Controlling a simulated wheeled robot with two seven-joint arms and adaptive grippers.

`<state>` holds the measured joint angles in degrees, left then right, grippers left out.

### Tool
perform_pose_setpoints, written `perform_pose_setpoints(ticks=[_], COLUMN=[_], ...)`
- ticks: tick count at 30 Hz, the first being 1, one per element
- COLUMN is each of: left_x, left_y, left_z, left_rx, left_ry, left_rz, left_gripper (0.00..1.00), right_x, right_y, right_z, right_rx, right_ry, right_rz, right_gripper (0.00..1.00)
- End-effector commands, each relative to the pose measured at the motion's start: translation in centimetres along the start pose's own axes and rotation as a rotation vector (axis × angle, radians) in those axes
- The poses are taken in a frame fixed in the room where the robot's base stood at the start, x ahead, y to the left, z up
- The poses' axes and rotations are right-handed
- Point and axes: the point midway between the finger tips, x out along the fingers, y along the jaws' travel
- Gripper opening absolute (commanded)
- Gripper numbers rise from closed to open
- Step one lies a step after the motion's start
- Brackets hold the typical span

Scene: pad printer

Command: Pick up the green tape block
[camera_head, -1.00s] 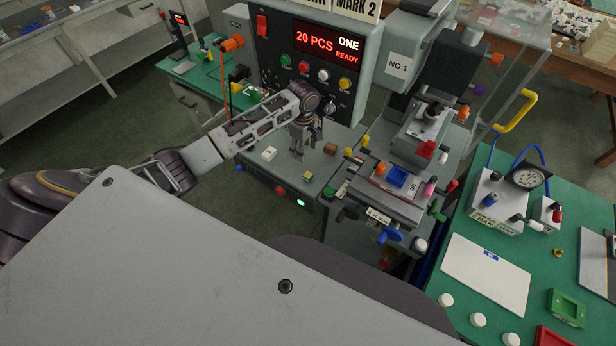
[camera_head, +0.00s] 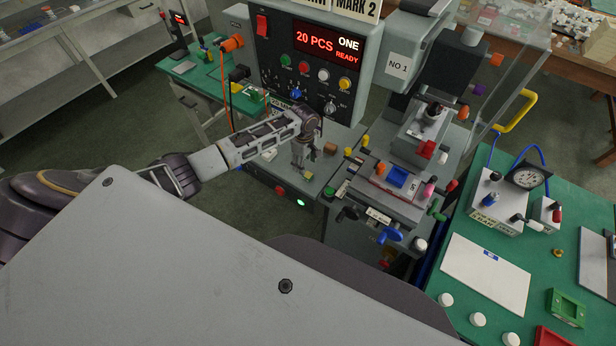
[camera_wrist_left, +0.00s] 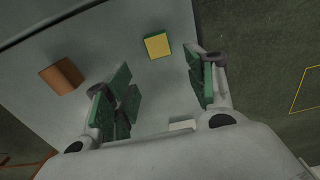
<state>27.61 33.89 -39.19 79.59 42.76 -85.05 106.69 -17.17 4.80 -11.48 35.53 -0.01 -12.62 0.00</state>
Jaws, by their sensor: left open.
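A small block (camera_head: 310,177) with a yellow top lies on the grey deck of the printer, near its front edge. In the left wrist view its yellow top and green side (camera_wrist_left: 157,45) show near the top middle. My left gripper (camera_head: 301,165) points down just behind and left of the block in the head view. In the left wrist view the left gripper (camera_wrist_left: 157,68) is open and empty, with its green finger pads on either side of the line toward the block, which lies beyond the fingertips. My right gripper is not in view.
A brown block (camera_head: 330,148) stands on the deck to the right of the gripper in the head view. A white block (camera_head: 269,154) is partly hidden near the arm. The control panel (camera_head: 325,55) rises behind; the fixture (camera_head: 390,190) with knobs stands right.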

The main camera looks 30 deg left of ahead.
Motion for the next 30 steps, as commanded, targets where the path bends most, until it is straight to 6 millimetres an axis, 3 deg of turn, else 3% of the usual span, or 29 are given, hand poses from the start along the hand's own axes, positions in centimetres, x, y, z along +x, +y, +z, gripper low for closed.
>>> perform_pose_setpoints(ticks=[17, 30], left_x=[1.0, 5.0], left_y=[0.0, -0.2], left_z=[0.0, 0.3], left_rx=[0.000, 0.000], left_ry=[0.001, 0.002], left_rz=[0.000, -0.001], left_gripper=[0.55, 0.55], right_x=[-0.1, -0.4], right_y=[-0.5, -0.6], right_z=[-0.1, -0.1], right_rx=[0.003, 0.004], right_ry=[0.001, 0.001], right_rz=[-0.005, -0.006], right_gripper=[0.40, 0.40])
